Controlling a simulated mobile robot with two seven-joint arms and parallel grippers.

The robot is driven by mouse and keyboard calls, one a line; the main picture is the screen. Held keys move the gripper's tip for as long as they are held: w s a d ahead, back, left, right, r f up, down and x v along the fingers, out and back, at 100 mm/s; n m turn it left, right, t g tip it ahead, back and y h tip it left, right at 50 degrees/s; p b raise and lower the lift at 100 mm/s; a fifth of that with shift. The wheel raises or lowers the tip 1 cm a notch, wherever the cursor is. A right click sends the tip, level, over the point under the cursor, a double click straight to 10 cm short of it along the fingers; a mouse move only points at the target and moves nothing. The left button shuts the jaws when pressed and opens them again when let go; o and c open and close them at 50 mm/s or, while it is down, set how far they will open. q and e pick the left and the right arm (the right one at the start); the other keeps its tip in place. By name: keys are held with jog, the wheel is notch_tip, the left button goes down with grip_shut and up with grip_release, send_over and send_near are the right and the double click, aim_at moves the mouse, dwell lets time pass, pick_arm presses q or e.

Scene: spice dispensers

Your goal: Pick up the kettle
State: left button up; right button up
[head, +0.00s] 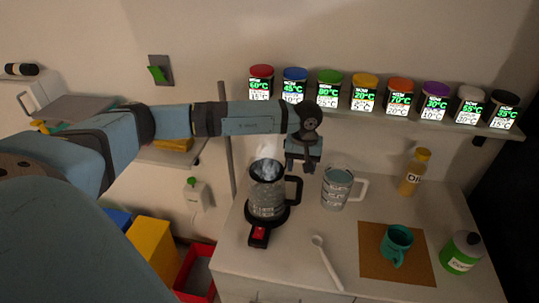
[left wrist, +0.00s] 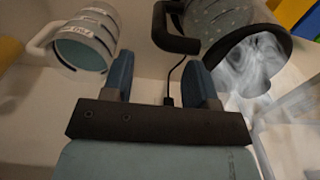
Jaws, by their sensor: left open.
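The kettle (head: 267,200) is a glass jug with a black rim and a black handle (head: 293,188) on its right side. It stands upright on a black base with a red switch (head: 260,234), and steam rises from its top. My left gripper (head: 302,167) is above and just right of the kettle, pointing down near the handle, open and empty. In the left wrist view, the two blue fingers (left wrist: 160,75) are apart, and the black handle (left wrist: 168,30) lies beyond them, not clearly between them. The kettle's steaming mouth (left wrist: 255,65) is at the right. My right gripper is not visible.
A measuring jug (head: 337,188) stands close right of the kettle; it also shows in the left wrist view (left wrist: 85,40). A spoon (head: 326,262), a teal mug (head: 396,242) on a brown mat (head: 375,276), a green bottle (head: 461,252) and an oil bottle (head: 414,172) share the counter. Spice jars line the shelf (head: 400,119) above.

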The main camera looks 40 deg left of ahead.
aim_at(300, 185)
pick_arm(q)
notch_tip(300, 185, down, 3)
notch_tip(300, 185, down, 4)
jog(key=shift+s+d+p, duration=0.1)
jog(key=shift+p, duration=1.15)
jog(key=shift+f, duration=0.65)
grip_shut()
jog(key=shift+r, duration=0.15)
